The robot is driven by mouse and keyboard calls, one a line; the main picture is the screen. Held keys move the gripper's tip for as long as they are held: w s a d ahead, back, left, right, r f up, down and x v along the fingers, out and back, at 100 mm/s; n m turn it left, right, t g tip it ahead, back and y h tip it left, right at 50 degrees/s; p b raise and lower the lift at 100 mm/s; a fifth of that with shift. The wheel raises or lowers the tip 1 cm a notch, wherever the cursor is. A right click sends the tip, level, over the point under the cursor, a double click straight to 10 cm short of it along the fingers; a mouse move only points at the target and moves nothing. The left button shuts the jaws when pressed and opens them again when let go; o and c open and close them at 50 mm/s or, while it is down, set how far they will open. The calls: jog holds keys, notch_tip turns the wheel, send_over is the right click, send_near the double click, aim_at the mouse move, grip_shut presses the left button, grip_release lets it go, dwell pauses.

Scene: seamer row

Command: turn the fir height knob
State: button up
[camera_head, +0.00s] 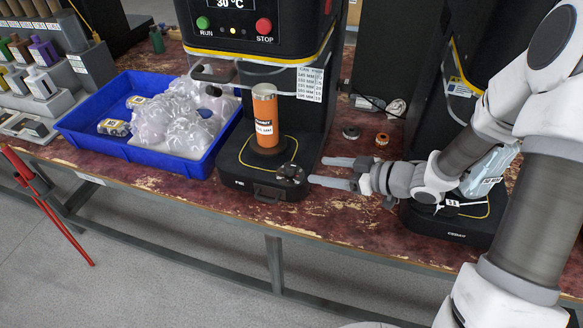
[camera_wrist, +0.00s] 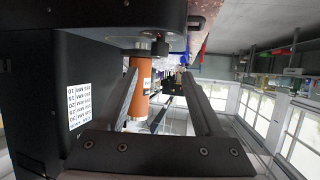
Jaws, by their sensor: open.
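A dark round knob (camera_head: 291,172) sits on the front right corner of the base of the seamer (camera_head: 262,187) that holds an orange can. I take it as the height knob, but I cannot read the name "fir" on it. It appears in the wrist view as a dark round part (camera_wrist: 159,47) beside the can. My gripper (camera_head: 318,171) is open and empty, just right of the knob, its two fingers pointing left towards it. The fingers seem apart from the knob.
The orange can (camera_head: 265,118) stands upright close behind the knob. A blue tray (camera_head: 190,170) with clear plastic bags is left. Two small rings, one dark (camera_head: 351,132) and one brown (camera_head: 382,139), lie behind my gripper. A second machine (camera_head: 455,225) stands right, beneath my arm.

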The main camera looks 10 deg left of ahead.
aim_at(293, 166)
jog(key=b+x, duration=0.2)
jog(key=x, duration=0.8)
jog(key=shift+a+f, duration=0.15)
grip_shut()
